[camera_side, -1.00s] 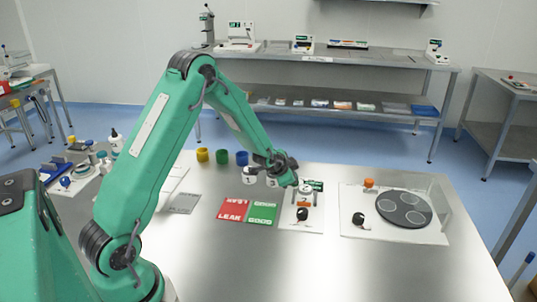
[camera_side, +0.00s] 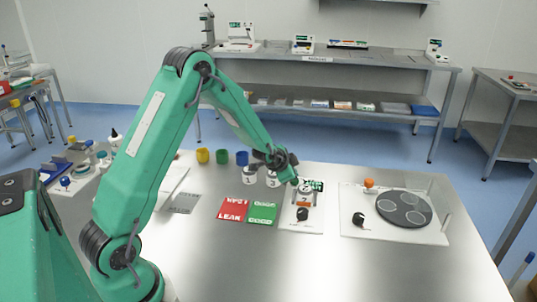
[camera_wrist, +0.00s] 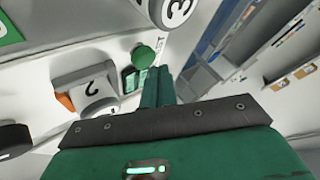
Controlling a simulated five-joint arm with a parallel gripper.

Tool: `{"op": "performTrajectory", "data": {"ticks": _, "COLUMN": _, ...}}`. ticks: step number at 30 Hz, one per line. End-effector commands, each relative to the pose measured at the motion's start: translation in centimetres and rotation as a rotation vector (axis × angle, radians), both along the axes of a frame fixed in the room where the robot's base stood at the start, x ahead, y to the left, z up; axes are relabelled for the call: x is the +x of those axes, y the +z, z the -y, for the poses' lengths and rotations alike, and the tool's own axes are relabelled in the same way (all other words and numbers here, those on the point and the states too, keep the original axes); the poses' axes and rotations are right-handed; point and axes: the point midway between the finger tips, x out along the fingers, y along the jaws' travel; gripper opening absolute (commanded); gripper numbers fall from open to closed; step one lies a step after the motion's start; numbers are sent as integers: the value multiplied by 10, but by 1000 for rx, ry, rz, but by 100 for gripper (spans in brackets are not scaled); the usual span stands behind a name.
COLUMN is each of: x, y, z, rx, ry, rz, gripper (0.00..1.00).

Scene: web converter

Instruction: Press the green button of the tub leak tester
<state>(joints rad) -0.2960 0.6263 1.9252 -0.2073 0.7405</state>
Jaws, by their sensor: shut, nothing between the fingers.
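The tub leak tester (camera_side: 292,220) is a white panel at the middle right of the bench. A white numbered tub (camera_wrist: 97,88) sits in it, beside a small dark green display (camera_wrist: 130,80). The round green button (camera_wrist: 143,55) shows in the wrist view just past my fingertips, beside the display. My gripper (camera_wrist: 165,72) is shut and empty, with its fingers close to the button; I cannot tell if they touch it. In the side view my gripper (camera_side: 294,181) points down at the tester's back left, and the button is not distinguishable there.
A red LEAK card (camera_side: 233,209) and a green card (camera_side: 262,212) lie left of the tester. A panel with a dark disc (camera_side: 404,209) is at the right. The front bench is clear.

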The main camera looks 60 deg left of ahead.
Motion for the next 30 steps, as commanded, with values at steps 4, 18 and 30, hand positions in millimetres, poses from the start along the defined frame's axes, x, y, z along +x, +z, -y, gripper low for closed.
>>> {"op": "performTrajectory", "data": {"ticks": 4, "x": 0, "y": 4, "z": 0, "rx": 0, "ry": 0, "rz": 1, "gripper": 0}}
{"op": "performTrajectory", "data": {"ticks": 18, "x": 0, "y": 8, "z": 0, "rx": 1, "ry": 0, "rz": 3, "gripper": 0}}
{"op": "performTrajectory", "data": {"ticks": 30, "x": 1, "y": 34, "z": 0, "rx": 1, "ry": 0, "rz": 4, "gripper": 0}}
